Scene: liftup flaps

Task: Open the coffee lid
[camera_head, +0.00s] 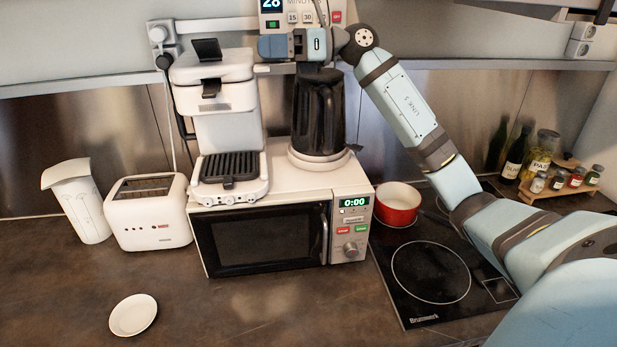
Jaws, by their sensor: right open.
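The white coffee machine (228,130) stands on top of the microwave at its left side. Its white lid (212,68) looks closed, and a black tab (207,49) sticks up from the lid's top. My right gripper (264,47) comes in from the right and points left. It is open, just right of the lid at about the height of the tab, and appears apart from both. Nothing shows between its fingers. My left gripper is not in view.
A black kettle (319,112) stands on the microwave (262,238), below my right wrist. A toaster (149,213) and white jug (80,203) are left. A red pot (396,204) sits on the hob (430,272). A small plate (133,315) lies on the otherwise clear front counter.

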